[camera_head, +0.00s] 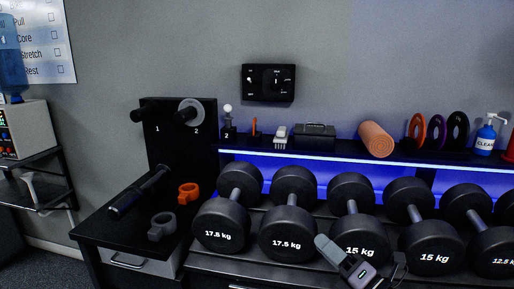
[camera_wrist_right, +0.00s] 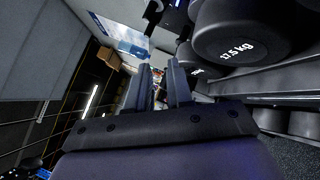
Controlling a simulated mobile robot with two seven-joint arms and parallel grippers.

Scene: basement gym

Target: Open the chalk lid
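A small dark box with a handle on top (camera_head: 314,136) sits on the shelf above the dumbbells; its lid looks shut. I cannot tell whether it is the chalk container, and no chalk label is readable. My right gripper (camera_head: 345,258) is at the lower middle of the head view, in front of the 15 kg dumbbells and well below and in front of the box. In the right wrist view its two fingers (camera_wrist_right: 160,75) stand apart with a gap between them and hold nothing visible. My left gripper is not in view.
Several dumbbells (camera_head: 288,232) fill the rack below the shelf (camera_head: 345,156). A black stand (camera_head: 95,227) at left holds clamps and a bar.

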